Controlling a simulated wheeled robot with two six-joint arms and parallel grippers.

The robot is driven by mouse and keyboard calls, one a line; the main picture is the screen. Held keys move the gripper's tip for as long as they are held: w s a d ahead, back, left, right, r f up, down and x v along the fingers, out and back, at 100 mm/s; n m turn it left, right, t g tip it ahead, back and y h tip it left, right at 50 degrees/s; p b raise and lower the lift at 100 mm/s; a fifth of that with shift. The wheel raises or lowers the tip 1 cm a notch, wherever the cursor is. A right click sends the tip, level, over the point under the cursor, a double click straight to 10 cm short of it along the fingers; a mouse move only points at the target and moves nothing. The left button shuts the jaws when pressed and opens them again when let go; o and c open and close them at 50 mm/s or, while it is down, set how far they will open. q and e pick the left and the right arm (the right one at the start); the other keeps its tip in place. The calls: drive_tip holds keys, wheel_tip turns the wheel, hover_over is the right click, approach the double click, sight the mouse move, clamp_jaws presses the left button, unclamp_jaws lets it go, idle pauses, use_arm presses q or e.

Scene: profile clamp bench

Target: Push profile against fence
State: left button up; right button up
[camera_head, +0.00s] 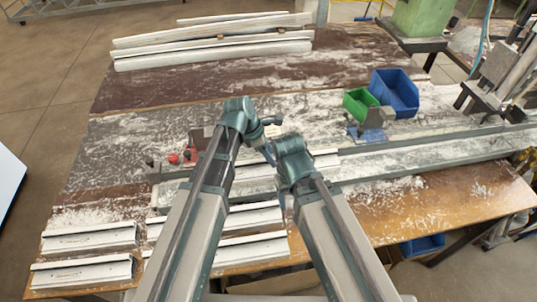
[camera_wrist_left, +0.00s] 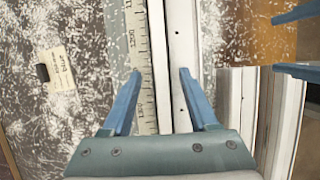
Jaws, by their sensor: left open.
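A long white profile (camera_wrist_left: 183,45) with small dark holes lies lengthwise in the left wrist view, beside a narrow pale strip and a printed ruler scale (camera_wrist_left: 143,50). I cannot tell which edge there is the fence, nor whether the profile touches it. My left gripper (camera_wrist_left: 160,72) is open, its blue fingers apart over the scale and the profile. In the head view, my wrists hide part of the clamp bench (camera_head: 430,148), and the fingertips are not clear. My right gripper (camera_wrist_left: 273,43) shows at the right edge of the left wrist view, its fingers apart with nothing between them.
Several white profiles (camera_head: 88,236) lie at the front left. Longer ones (camera_head: 215,52) lie at the back. Red clamp parts (camera_head: 182,157) sit left of my wrists. A green bin (camera_head: 360,104) and a blue bin (camera_head: 395,93) stand at the right. White shavings cover the table.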

use_arm(q)
clamp_jaws()
idle(1.3)
unclamp_jaws()
